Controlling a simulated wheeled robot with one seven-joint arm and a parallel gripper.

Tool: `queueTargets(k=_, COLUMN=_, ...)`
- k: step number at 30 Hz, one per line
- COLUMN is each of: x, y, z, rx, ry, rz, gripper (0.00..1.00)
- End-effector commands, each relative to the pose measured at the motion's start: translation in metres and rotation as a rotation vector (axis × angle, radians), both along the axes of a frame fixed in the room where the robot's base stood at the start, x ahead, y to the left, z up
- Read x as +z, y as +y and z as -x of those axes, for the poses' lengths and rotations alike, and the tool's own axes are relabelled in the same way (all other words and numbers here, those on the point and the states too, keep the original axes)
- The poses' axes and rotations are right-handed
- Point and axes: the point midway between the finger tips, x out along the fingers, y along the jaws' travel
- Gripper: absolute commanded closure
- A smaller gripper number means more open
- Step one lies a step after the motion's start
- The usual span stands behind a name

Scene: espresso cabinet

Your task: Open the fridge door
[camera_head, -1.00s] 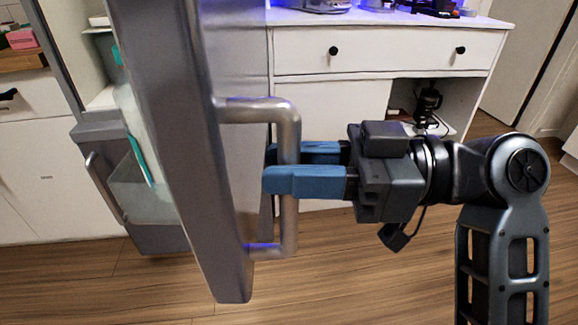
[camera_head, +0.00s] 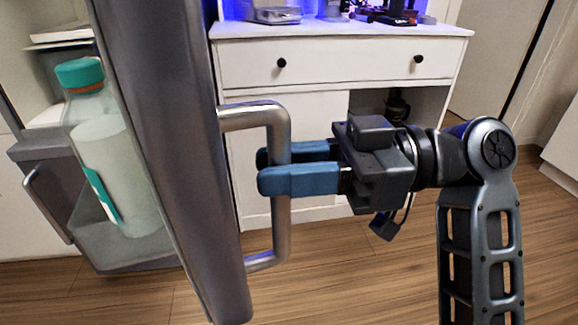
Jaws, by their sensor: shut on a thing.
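The grey fridge door (camera_head: 172,120) stands ajar in the head view, seen nearly edge-on at left of centre. Its metal bar handle (camera_head: 281,222) sticks out to the right from the door. My gripper (camera_head: 268,170) has its blue fingers on either side of the handle's upright bar and is shut on it. My arm reaches in from the right. Behind the door's left side, the inside of the fridge shows, with a pale shelf (camera_head: 62,34). A bottle with a teal cap (camera_head: 88,110) stands in a clear door bin (camera_head: 135,248).
A white cabinet (camera_head: 340,64) with a drawer and an open compartment stands behind the door and gripper, with machines on top. A grey lower front with a handle (camera_head: 32,185) is at far left. The wooden floor (camera_head: 345,285) in front is clear.

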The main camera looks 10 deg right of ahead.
Motion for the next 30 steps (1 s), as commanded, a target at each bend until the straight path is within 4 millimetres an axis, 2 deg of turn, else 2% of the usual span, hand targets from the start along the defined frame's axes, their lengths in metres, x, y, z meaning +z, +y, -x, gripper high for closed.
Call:
queueTargets(k=1, x=0.001, y=-0.002, z=-0.006, rx=-0.019, ry=0.003, rz=-0.003, gripper=1.00)
queueTargets(k=11, x=0.001, y=-0.002, z=-0.006, rx=-0.019, ry=0.003, rz=-0.003, gripper=1.00)
queueTargets(k=12, x=0.001, y=-0.002, z=-0.006, rx=-0.019, ry=0.003, rz=-0.004, gripper=0.71)
queueTargets(k=18, x=0.001, y=-0.001, z=-0.004, rx=-0.014, ry=0.002, rz=-0.003, gripper=0.54)
queueTargets(k=26, x=0.001, y=-0.003, z=-0.003, rx=-0.011, ry=0.001, rz=-0.002, gripper=0.54)
queueTargets(k=30, x=0.002, y=-0.019, z=-0.002, rx=-0.013, ry=0.001, rz=-0.002, gripper=0.54)
